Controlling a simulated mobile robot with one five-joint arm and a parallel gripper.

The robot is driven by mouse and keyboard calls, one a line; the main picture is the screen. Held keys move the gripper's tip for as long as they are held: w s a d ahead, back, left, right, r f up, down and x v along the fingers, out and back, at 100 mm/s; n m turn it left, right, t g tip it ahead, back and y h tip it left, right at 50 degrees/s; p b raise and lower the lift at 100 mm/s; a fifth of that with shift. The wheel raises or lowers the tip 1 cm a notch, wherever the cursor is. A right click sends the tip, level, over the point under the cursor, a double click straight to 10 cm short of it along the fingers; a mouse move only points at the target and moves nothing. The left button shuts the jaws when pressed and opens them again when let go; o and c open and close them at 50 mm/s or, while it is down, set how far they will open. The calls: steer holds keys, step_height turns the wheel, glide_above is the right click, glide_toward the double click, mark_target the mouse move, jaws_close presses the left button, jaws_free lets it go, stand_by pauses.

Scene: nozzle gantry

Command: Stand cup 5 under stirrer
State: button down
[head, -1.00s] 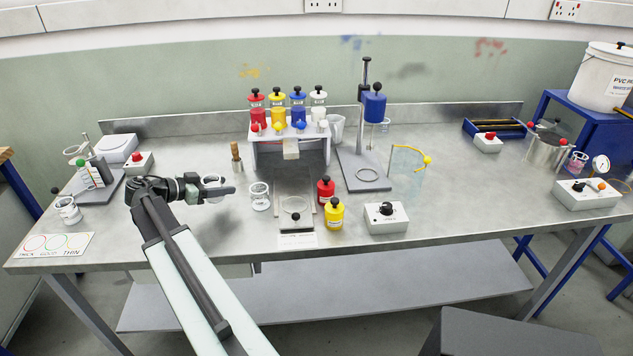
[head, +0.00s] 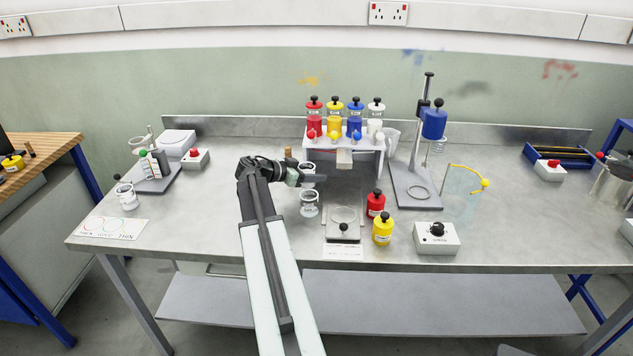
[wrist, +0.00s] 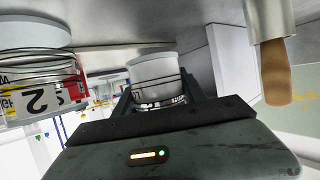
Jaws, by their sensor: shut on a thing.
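My gripper (head: 318,180) is shut on a small clear cup (head: 308,169), held above the bench, behind another cup in the head view. The held cup also shows between the fingers in the wrist view (wrist: 155,78); I cannot read its number. The stirrer (head: 434,123) is a blue head on a grey stand to the right. A ring mark (head: 420,192) on its base plate (head: 408,173) looks empty. My gripper is well left of it. The other cup (head: 309,205) stands on the bench; the cup at left in the wrist view (wrist: 38,98) is labelled 2.
The bottle rack (head: 345,143) stands between my gripper and the stirrer. Red (head: 376,204) and yellow (head: 382,229) bottles and a knob box (head: 436,238) stand in front. A wooden-handled tool (wrist: 274,70) is close to my gripper.

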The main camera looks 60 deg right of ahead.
mark_target(317, 189)
steer(key=shift+s+d, duration=0.1)
steer(key=shift+d, duration=0.15)
steer(key=f+b, duration=0.4)
steer(key=shift+s+d, duration=0.2)
steer(key=shift+d, duration=0.1)
steer(key=shift+r, duration=0.25)
steer(key=shift+f, duration=0.15)
steer(key=c, duration=0.7)
jaws_free()
steer(key=shift+o, duration=0.2)
